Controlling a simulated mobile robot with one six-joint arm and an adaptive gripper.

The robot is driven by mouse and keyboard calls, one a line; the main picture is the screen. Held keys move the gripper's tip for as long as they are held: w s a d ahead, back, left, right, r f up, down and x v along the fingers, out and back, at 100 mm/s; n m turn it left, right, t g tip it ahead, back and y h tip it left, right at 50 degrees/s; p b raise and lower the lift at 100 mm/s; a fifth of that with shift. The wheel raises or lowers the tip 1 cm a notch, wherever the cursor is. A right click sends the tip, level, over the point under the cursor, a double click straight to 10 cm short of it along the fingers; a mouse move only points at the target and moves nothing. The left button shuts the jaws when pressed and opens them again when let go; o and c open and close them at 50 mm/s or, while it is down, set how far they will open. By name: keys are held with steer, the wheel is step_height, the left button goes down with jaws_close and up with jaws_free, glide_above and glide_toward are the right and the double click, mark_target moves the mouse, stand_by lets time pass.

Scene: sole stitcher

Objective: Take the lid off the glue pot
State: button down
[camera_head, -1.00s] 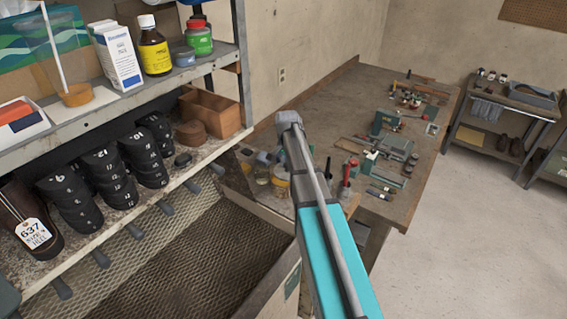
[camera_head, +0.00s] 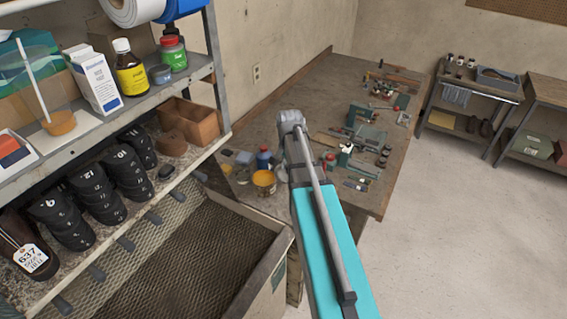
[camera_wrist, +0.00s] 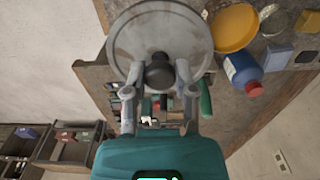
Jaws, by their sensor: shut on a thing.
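In the wrist view, my gripper (camera_wrist: 160,76) is shut on the black knob of a round grey metal lid (camera_wrist: 135,38). One finger is on each side of the knob. The lid fills the upper middle of that view, and no pot wall shows below it. It seems to be held above the bench. A round yellow-orange pot (camera_wrist: 235,28) stands just right of the lid; it also shows in the head view (camera_head: 264,184), on the near bench end. I cannot tell for certain that this is the glue pot.
A blue bottle with a red cap (camera_wrist: 243,70) stands beside the yellow pot. The wooden bench (camera_head: 290,105) holds several tools farther back. A shelf rack (camera_head: 215,105) with bottles and black heels stands left, above a mesh tray (camera_head: 190,250). Open floor lies right.

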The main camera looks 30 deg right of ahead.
steer(key=shift+f, duration=0.1)
stand_by(0.7)
step_height(320, 180, down, 15)
steer(key=b, duration=1.5)
steer(key=shift+s, duration=0.15)
